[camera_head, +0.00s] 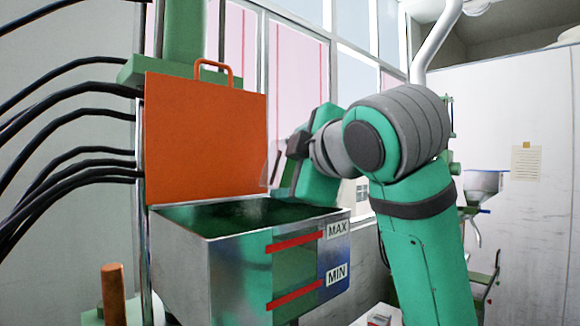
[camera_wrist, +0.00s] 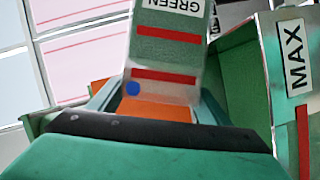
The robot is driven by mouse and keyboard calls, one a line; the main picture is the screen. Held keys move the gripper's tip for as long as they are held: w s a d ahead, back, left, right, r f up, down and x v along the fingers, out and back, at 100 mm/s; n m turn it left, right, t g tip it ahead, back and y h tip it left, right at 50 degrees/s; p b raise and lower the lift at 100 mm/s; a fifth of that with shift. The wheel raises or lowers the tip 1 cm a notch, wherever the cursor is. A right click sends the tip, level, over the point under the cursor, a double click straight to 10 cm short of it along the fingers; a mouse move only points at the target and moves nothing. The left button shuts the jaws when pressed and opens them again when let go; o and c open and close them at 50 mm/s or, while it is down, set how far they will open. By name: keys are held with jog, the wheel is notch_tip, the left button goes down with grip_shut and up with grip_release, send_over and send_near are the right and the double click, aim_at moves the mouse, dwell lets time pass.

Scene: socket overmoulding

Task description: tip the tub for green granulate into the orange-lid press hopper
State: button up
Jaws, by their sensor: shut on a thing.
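The press hopper (camera_head: 210,275) is a metal box with its orange lid (camera_head: 205,140) standing open at the back. Green shows inside it and through its front window, between red MAX and MIN lines. My gripper (camera_head: 290,150) is above the hopper's right part, shut on the tub. In the wrist view the tub (camera_wrist: 168,52) is marked GREEN, upside down in the picture, with red bands and a blue dot. It looks green inside and paler near the dot. In the head view only a pale, clear sliver of the tub (camera_head: 274,166) shows; its tilt is unclear. No falling granulate is discernible.
Black hoses (camera_head: 70,130) run into the press at the left. An orange-topped post (camera_head: 113,290) stands at the front left. The hopper's MAX wall (camera_wrist: 295,60) is close at the right of the wrist view. Another machine with a metal funnel (camera_head: 483,185) stands farther right.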

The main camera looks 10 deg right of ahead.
jog(key=shift+s+a+r+n, duration=0.15)
jog(key=shift+s+a+n, duration=0.15)
jog(key=shift+s+a, duration=0.25)
dwell(1.2)
jog(key=shift+s+a+r+n+t, duration=0.2)
jog(key=shift+a+n+t, duration=0.2)
jog(key=shift+n, duration=0.3)
dwell(0.8)
jog(key=shift+s+a+r+n+t, duration=0.15)
jog(key=shift+a+n+t, duration=0.15)
jog(key=shift+n, duration=0.45)
jog(key=shift+s+a+n+t, duration=0.2)
jog(key=shift+n+t, duration=0.2)
jog(key=shift+n, duration=0.35)
dwell(1.2)
jog(key=m, duration=0.1)
jog(key=m+g, duration=0.1)
jog(key=d+m, duration=0.1)
jog(key=shift+w+f, duration=0.25)
jog(key=shift+w, duration=0.15)
jog(key=shift+w+d+f+m+g, duration=0.2)
jog(key=shift+w+d+m+g, duration=0.15)
jog(key=shift+w+d+m, duration=0.4)
jog(key=shift+w+d+f+m+g, duration=0.15)
jog(key=shift+w+d+m+g, duration=0.3)
jog(key=shift+d, duration=0.5)
